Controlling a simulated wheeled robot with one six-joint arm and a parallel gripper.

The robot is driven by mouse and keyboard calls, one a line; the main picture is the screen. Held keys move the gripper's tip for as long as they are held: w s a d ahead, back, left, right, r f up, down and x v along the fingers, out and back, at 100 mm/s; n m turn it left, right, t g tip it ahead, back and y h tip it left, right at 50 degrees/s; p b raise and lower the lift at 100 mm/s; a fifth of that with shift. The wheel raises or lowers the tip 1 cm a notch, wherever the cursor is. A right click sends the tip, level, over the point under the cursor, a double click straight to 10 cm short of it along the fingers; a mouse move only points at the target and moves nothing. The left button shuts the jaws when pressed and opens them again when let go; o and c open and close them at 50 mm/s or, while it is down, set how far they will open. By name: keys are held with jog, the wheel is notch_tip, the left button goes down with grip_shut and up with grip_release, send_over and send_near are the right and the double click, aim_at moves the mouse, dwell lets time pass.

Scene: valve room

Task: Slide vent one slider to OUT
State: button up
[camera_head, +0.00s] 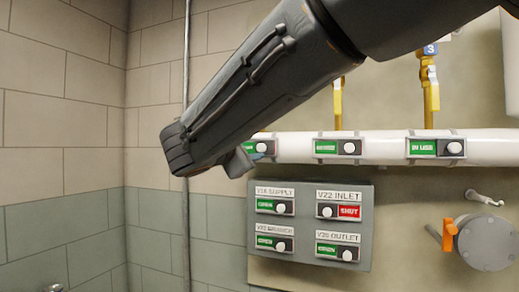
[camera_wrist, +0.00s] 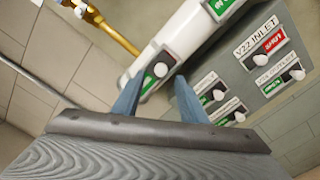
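A white pipe (camera_head: 386,147) carries three small sliders, each with a green window and a pale knob. The left slider (camera_head: 262,148) is partly hidden by my gripper (camera_head: 240,162). The middle slider (camera_head: 337,148) and right slider (camera_head: 436,147) are clear; the right window seems to read "IN USE". I cannot read which one is vent one. In the wrist view my gripper (camera_wrist: 158,77) has its two blue-grey fingers apart. The left slider (camera_wrist: 161,69) shows between and beyond them, knob beside its green part. I see nothing held; contact cannot be told.
Below the pipe, a grey panel (camera_head: 310,220) holds several labelled sliders; V22 INLET (camera_head: 339,211) shows red SHUT, the others green. Yellow valve handles (camera_head: 431,92) stand above the pipe. A round grey fitting with an orange lever (camera_head: 449,235) is at right. A vertical conduit (camera_head: 186,60) is at left.

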aim_at(261, 148)
jog(key=p+x, duration=0.1)
jog(key=x, duration=0.5)
jog(key=shift+f+p, duration=0.1)
jog(key=shift+p, duration=0.2)
grip_shut()
